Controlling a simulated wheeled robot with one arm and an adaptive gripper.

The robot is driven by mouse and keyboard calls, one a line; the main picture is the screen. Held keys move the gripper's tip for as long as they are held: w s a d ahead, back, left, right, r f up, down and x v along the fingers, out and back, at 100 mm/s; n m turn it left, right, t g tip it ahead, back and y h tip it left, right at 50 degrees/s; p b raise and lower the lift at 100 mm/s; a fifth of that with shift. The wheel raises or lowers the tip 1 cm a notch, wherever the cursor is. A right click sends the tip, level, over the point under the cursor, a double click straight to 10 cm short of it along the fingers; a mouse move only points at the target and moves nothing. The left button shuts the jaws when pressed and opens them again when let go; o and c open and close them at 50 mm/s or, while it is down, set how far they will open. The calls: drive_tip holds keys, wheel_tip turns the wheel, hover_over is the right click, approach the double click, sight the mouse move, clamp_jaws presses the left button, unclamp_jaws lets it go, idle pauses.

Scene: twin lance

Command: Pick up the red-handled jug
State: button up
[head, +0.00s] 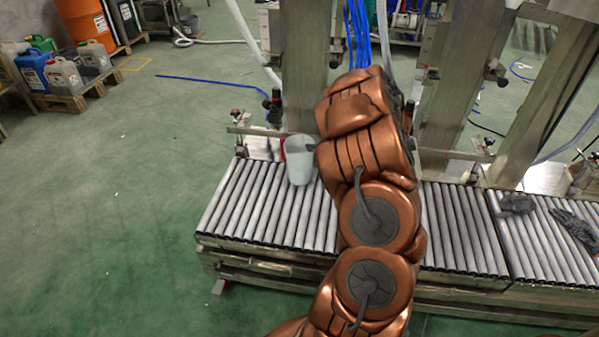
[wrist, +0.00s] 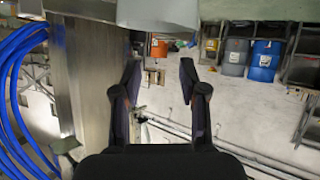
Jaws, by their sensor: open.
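A whitish jug (head: 300,163) stands on the roller conveyor (head: 262,205), just left of my arm in the head view. A red part, apparently its handle (head: 283,148), shows at its upper left. My arm's upper link is close to the jug's right side in the picture and may cover part of it.
Steel posts (head: 312,70) and blue hoses (head: 357,35) rise behind the conveyor. Dark crumpled items (head: 575,232) lie at its right end. Canisters on a pallet (head: 75,98) and an orange drum (head: 86,22) stand far left.

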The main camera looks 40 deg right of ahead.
sight(287, 149)
drive_tip(key=shift+t+y, duration=0.3)
drive_tip(key=shift+y, duration=0.6)
drive_tip(key=w+a+f+b, duration=0.1)
drive_tip(key=w+f, duration=0.1)
drive_tip(key=w, duration=0.1)
drive_tip(key=w+a+f+b, duration=0.1)
drive_tip(key=w+f, duration=0.1)
drive_tip(key=w, duration=0.1)
drive_tip(key=w+f+b, duration=0.2)
drive_tip(key=w, duration=0.1)
drive_tip(key=shift+w+a+f, duration=0.35)
drive_tip(key=shift+a+f, duration=0.05)
clamp_jaws()
drive_tip(key=shift+r, duration=0.1)
